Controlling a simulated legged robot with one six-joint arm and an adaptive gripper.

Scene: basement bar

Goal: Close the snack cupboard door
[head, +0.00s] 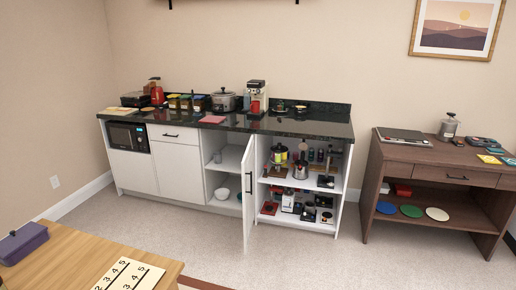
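A white cupboard door (249,195) in the bar counter stands open in the head view. It juts out toward me and shows nearly edge-on, with a dark vertical bar handle (251,182). It is the only door seen standing open. To its right is the open cupboard (341,190), with several pots, dark items and small boxes on its shelves. I cannot make out snacks among them. My gripper is not in view.
A dark countertop (310,127) carries appliances. A wooden table (60,265) fills the near left; a brown desk (400,160) stands right. The carpet (310,262) before the cupboard is mostly clear.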

